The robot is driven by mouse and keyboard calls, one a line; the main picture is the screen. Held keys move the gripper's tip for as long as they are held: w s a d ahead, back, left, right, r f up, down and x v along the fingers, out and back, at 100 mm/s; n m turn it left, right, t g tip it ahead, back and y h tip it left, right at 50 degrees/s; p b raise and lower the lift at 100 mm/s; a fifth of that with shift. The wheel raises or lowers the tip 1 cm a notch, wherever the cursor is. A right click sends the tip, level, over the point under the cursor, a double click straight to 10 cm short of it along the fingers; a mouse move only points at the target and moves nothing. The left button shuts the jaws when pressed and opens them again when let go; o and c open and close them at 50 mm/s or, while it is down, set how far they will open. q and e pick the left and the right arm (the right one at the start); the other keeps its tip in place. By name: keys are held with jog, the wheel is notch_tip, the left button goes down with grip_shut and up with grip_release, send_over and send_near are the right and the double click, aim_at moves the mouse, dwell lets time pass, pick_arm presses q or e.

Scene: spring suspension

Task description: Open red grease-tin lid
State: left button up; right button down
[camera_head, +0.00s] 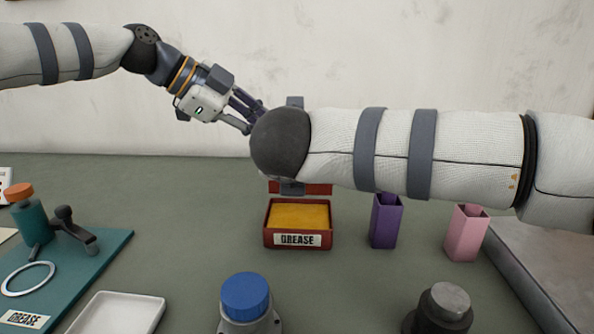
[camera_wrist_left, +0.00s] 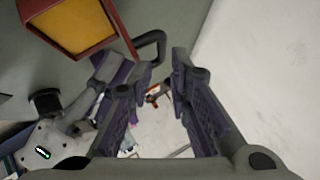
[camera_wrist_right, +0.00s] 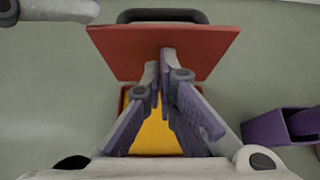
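The red grease tin (camera_head: 268,236) stands mid-table, with yellow grease (camera_head: 300,215) showing inside. Its red lid (camera_wrist_right: 125,50) is raised at the back of the tin; my right arm hides most of it in the head view. A dark handle (camera_wrist_right: 162,15) sits on the lid's far edge and also shows as a loop in the left wrist view (camera_wrist_left: 156,40). My right gripper (camera_wrist_right: 161,58) looks shut and empty, over the tin in front of the lid. My left gripper (camera_wrist_left: 168,65) is partly open and empty, beside the handle; I cannot tell if they touch.
A purple holder (camera_head: 385,225) and a pink holder (camera_head: 466,235) stand right of the tin. A blue-capped part (camera_head: 245,296) and a dark grey part (camera_head: 445,305) are in front. A white tray (camera_head: 118,312) and a teal mat (camera_head: 85,270) lie left. My right arm crosses above the tin.

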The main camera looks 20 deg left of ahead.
jog(key=shift+s+d+r, duration=0.1)
jog(key=shift+d, duration=0.05)
jog(key=shift+s+r, duration=0.15)
jog(key=shift+s, duration=0.05)
pick_arm(q)
jog(key=shift+s+a+r, duration=0.25)
jog(key=shift+s+r, duration=0.2)
jog(key=shift+r, duration=0.15)
jog(key=shift+s+a+r, duration=0.2)
jog(key=shift+s+r, duration=0.2)
jog(key=shift+r, duration=0.2)
pick_arm(e)
jog(key=v, duration=1.1)
jog(key=shift+s+d, duration=0.2)
